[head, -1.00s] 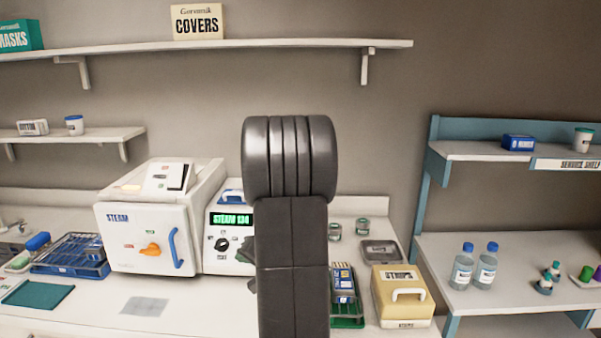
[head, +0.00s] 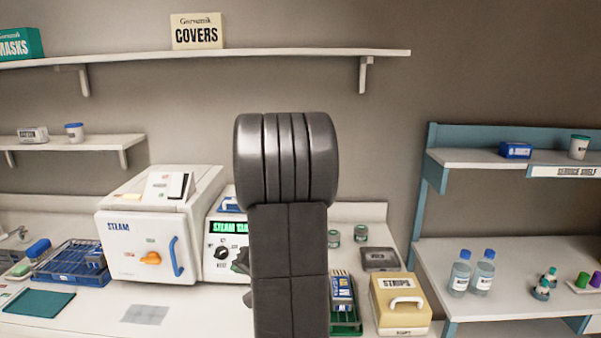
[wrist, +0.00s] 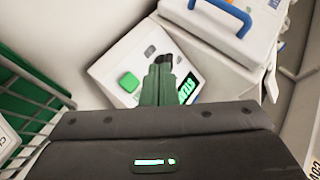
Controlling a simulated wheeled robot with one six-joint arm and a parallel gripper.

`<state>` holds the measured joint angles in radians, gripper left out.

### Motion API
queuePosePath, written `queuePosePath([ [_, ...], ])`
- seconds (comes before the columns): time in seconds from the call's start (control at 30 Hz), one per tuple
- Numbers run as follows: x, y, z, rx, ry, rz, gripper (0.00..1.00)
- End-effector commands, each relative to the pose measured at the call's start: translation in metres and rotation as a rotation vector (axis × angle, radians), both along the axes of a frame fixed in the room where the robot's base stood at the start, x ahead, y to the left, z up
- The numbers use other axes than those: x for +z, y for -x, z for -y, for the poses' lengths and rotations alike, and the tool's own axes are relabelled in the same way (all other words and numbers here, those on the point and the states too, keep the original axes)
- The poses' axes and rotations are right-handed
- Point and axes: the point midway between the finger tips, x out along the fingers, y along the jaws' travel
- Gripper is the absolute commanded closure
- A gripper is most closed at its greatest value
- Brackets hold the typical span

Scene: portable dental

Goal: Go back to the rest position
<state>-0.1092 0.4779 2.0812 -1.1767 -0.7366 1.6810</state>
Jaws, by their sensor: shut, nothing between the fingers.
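My gripper (wrist: 158,75) shows in the wrist view with its two dark fingers together and nothing between them. It points toward the front panel of the steam unit, which has a green button (wrist: 129,82) and a green display (wrist: 187,88). I cannot tell whether the fingers touch the panel. In the head view my dark arm stands upright in the middle and hides most of the gripper. The steam unit's control panel (head: 222,262) shows just left of my arm, with its display partly covered.
The white steam sterilizer (head: 135,235) stands left of the panel. A blue rack (head: 72,262) and teal mat (head: 38,302) lie farther left. Right of my arm are a green rack (head: 347,328), a yellow strips box (head: 402,318) and a grey case (head: 380,258). A service shelf (head: 470,157) stands far right.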

Motion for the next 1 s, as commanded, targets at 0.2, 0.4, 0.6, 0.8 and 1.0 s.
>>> queuePosePath([
  [0.2,-0.026,-0.035,0.002,-0.002,0.000,0.000,1.00],
  [0.4,-0.017,-0.039,0.001,0.001,-0.002,-0.004,1.00],
  [0.6,-0.020,-0.042,0.001,0.000,0.000,-0.003,1.00],
  [0.8,-0.027,-0.036,0.002,-0.001,0.001,0.002,1.00],
  [1.0,-0.028,-0.040,0.002,0.001,-0.002,0.004,1.00],
])
